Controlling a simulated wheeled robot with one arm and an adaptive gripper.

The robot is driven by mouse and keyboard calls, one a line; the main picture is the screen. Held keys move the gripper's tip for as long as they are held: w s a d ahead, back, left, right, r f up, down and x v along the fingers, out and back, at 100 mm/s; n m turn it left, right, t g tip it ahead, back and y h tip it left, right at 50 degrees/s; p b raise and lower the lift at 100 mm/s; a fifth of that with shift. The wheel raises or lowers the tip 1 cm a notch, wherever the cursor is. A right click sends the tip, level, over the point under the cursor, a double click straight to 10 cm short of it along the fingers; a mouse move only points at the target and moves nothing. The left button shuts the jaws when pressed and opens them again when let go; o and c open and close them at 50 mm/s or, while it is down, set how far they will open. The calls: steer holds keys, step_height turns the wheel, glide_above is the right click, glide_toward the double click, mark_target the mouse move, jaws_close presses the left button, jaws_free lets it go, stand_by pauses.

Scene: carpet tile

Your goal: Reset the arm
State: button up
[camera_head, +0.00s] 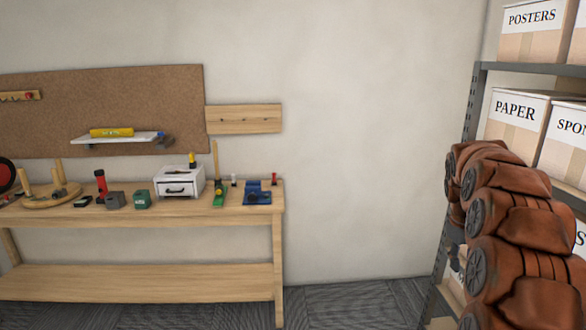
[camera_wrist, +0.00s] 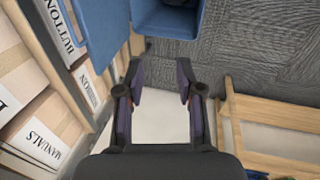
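My gripper (camera_wrist: 160,88) shows in the wrist view with its two dark fingers spread apart. Nothing is between the fingers; carpet and a pale surface show beyond the gap. In the head view my brown arm (camera_head: 520,230) is folded along the right side, in front of the shelving. The gripper itself cannot be made out in the head view.
A wooden workbench (camera_head: 120,216) with several tools and a white drawer box (camera_head: 180,182) stands at the left. A metal rack (camera_head: 470,120) with labelled boxes is at the right, close to my arm. The wrist view shows a blue bin (camera_wrist: 203,35). Carpet between bench and rack is clear.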

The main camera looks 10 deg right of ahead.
steer(key=s+a+r+y, duration=0.1)
steer(key=s+a, duration=0.7)
steer(key=a, duration=0.3)
steer(key=s+a+y, duration=0.1)
steer(key=s+a, duration=0.7)
steer(key=a, duration=0.2)
steer(key=s+a+f, duration=0.1)
steer(key=s+a, duration=0.2)
steer(key=s, duration=0.4)
steer(key=s+a+f+g, duration=0.1)
steer(key=s+a+f, duration=0.1)
steer(key=s, duration=0.5)
steer(key=s+a+f+g, duration=0.1)
steer(key=s+a+f, duration=0.1)
steer(key=s+a, duration=0.3)
steer(key=shift+s+y, duration=0.4)
steer(key=shift+s, duration=0.5)
